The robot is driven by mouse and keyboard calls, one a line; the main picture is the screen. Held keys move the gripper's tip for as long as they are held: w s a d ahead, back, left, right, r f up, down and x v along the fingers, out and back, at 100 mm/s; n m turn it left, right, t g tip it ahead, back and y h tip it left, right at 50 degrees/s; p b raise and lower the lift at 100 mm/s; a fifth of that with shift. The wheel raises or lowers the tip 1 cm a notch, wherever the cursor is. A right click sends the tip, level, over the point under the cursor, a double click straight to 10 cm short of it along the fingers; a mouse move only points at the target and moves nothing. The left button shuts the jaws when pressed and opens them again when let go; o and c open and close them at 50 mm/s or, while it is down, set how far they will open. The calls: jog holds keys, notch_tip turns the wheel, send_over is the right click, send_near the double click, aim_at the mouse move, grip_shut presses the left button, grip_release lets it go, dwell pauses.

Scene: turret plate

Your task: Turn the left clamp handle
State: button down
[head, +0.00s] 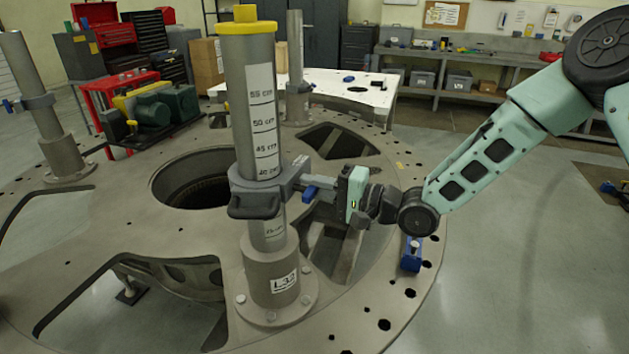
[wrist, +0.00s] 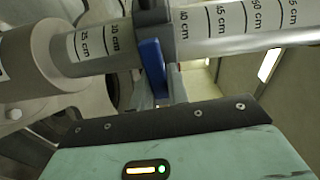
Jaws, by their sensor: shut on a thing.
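A grey clamp (head: 268,193) sits around the tall grey front post (head: 252,105), which has a yellow cap and a centimetre scale. Its blue handle (head: 311,194) sticks out on the clamp's right side. My gripper (head: 318,189) reaches in from the right and is shut on the blue handle. In the wrist view the blue handle (wrist: 152,67) stands just beyond my gripper's body, against the dark clamp (wrist: 151,20); the fingertips are mostly hidden there.
The post stands on a round turret plate (head: 200,290) with large cut-outs and bolt holes. Other clamped posts stand at the far left (head: 38,100) and at the back (head: 296,65). A blue bracket (head: 411,255) sits on the plate's right rim, below my arm. Open floor lies to the right.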

jog(key=shift+m, duration=0.5)
jog(key=c, duration=1.4)
grip_release()
jog(key=shift+o, duration=0.2)
jog(key=shift+d+f, duration=0.1)
jog(key=b+v, duration=0.5)
jog(key=v, duration=1.2)
jog(key=shift+d, duration=0.15)
